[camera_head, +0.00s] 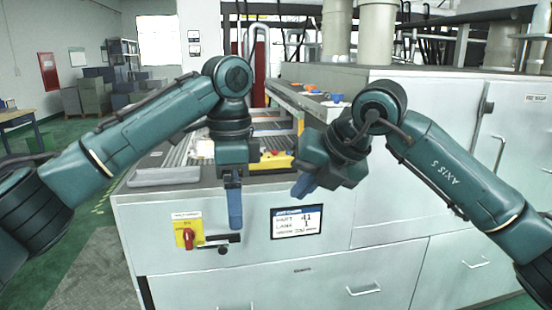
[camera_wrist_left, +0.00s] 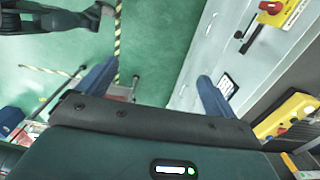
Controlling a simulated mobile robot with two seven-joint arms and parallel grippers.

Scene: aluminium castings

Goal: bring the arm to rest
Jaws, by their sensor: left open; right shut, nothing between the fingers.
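My left arm comes in from the left and bends down at the wrist. Its gripper (camera_head: 235,215) points straight down in front of the pale cabinet face. In the left wrist view the two blue fingers of this gripper (camera_wrist_left: 158,72) stand wide apart with nothing between them. My right arm comes in from the right and folds inward. Its gripper (camera_head: 303,187) is shut and empty, tilted down to the left in front of the cabinet's top edge. The two grippers are apart, with a small gap between them.
The pale cabinet (camera_head: 400,255) fills the front. It carries a red-and-yellow switch (camera_head: 187,233), a black handle (camera_head: 222,241) and a label plate (camera_head: 297,221). A grey tray (camera_head: 165,176) and a yellow part (camera_head: 275,160) lie on top. Green floor (camera_wrist_left: 165,45) is open at left.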

